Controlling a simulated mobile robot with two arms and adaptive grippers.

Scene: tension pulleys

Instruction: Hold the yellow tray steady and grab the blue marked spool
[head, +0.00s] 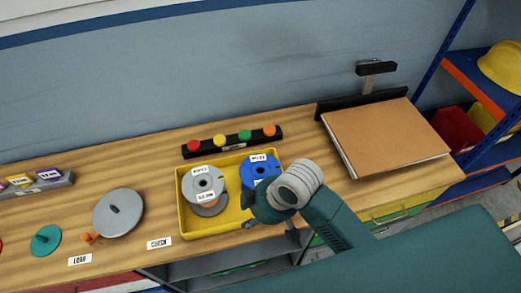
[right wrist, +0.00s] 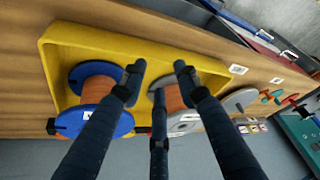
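The yellow tray (head: 183,213) sits on the wooden bench and also shows in the right wrist view (right wrist: 135,43). Inside it, the blue spool (head: 260,168) with a white label stands at the right, partly hidden by my right arm. In the right wrist view the blue spool (right wrist: 110,125) shows copper-coloured winding, left of the fingers. A grey spool (head: 203,183) stands in the tray's left half. My right gripper (head: 256,205) is over the tray's front right side. Its fingers (right wrist: 160,85) are spread with nothing between them. My left gripper is not in view.
Behind the tray is a black strip with coloured knobs (head: 232,143). Left of it lie a grey disc (head: 118,213) and a teal disc (head: 45,240). A brown board (head: 385,135) lies at the right. Bare bench separates the tray and board.

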